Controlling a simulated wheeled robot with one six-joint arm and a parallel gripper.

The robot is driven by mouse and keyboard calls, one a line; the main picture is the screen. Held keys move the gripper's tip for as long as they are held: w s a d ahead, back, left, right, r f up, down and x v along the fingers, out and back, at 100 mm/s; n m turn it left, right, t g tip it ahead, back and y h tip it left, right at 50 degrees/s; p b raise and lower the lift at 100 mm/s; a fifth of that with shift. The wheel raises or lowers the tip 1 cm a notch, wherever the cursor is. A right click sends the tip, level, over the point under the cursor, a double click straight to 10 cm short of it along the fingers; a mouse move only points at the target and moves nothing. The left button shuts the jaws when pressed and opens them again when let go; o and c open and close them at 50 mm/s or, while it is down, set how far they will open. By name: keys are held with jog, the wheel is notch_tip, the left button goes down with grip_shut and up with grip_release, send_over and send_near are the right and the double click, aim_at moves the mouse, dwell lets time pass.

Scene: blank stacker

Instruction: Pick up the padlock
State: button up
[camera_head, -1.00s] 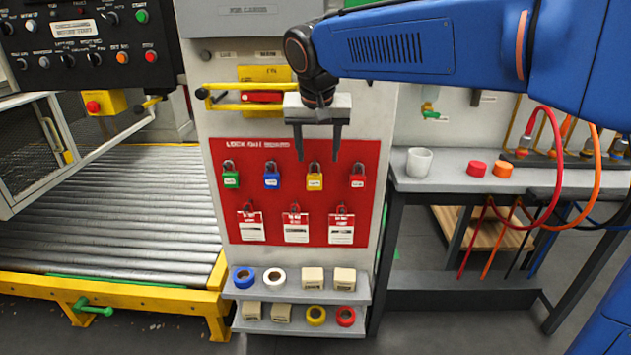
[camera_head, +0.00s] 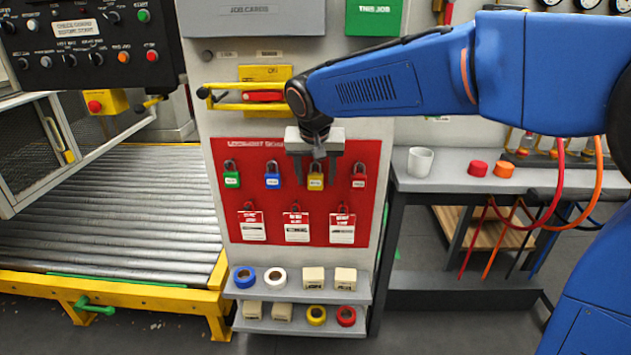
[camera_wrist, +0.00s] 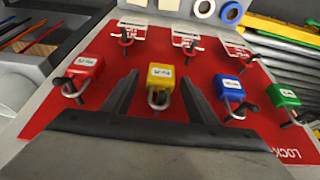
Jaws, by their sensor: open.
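Several padlocks hang in a row on the red lockout board (camera_head: 225,205): green (camera_head: 232,180), blue (camera_head: 272,181), yellow (camera_head: 315,183) and red (camera_head: 358,181). The task does not name a colour. My gripper (camera_head: 316,178) is open at the yellow padlock. In the wrist view, the yellow padlock (camera_wrist: 160,79) lies between the two fingers of my gripper (camera_wrist: 160,85), with its shackle toward the palm. Contact with it cannot be told. The blue padlock (camera_wrist: 229,87) is just outside the right finger, and the red padlock (camera_wrist: 86,68) is left of the left finger.
Tags (camera_head: 297,231) hang below the padlocks. Shelves (camera_head: 300,294) under the board hold tape rolls and small boxes. A bench with a white cup (camera_head: 420,162) stands at the right.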

jog(key=c, duration=1.2)
jog(key=shift+s+r, duration=0.1)
jog(key=shift+r, duration=0.8)
jog(key=s, duration=1.7)
jog(key=shift+s+a+f, duration=0.1)
jog(key=shift+s+a, duration=0.1)
jog(key=shift+s, duration=0.2)
